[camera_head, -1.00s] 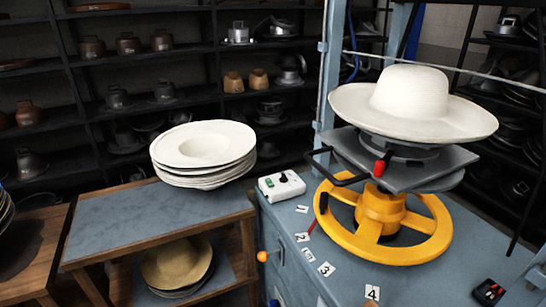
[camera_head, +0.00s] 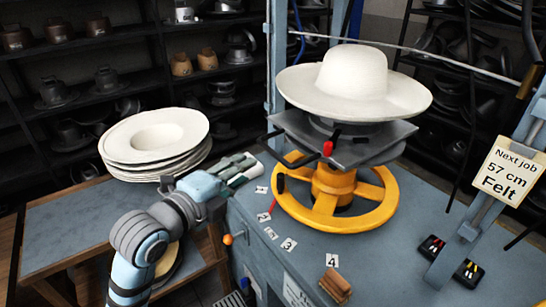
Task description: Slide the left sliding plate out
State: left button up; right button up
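The grey sliding plate (camera_head: 375,153) sits under the white hat (camera_head: 352,85) on the press, above the yellow handwheel (camera_head: 330,213). A black bar handle (camera_head: 275,140) sticks out from the plate's left side. A red-knobbed lever (camera_head: 328,149) stands at its front. My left gripper (camera_head: 250,168) is left of and slightly below the black handle, apart from it, and points right. My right gripper is not in view.
A stack of white hats (camera_head: 155,143) stands on the side table (camera_head: 65,225) at left. A blue post (camera_head: 278,70) rises behind the plate. Numbered cards, a brown block (camera_head: 336,285) and a "Next job" sign (camera_head: 507,171) are on the right and front of the bench (camera_head: 395,255).

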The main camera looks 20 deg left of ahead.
aim_at(272, 155)
pick_arm(q)
jog(key=x, duration=0.4)
jog(key=b+x, duration=0.1)
jog(key=x, duration=0.7)
jog(key=shift+w+d+f, duration=0.2)
jog(key=shift+w+f, duration=0.05)
jog(key=shift+f, duration=0.1)
jog(key=shift+w+f, duration=0.1)
jog(key=shift+w, duration=0.3)
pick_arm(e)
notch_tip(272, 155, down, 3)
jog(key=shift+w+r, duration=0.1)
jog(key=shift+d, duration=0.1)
pick_arm(q)
grip_shut()
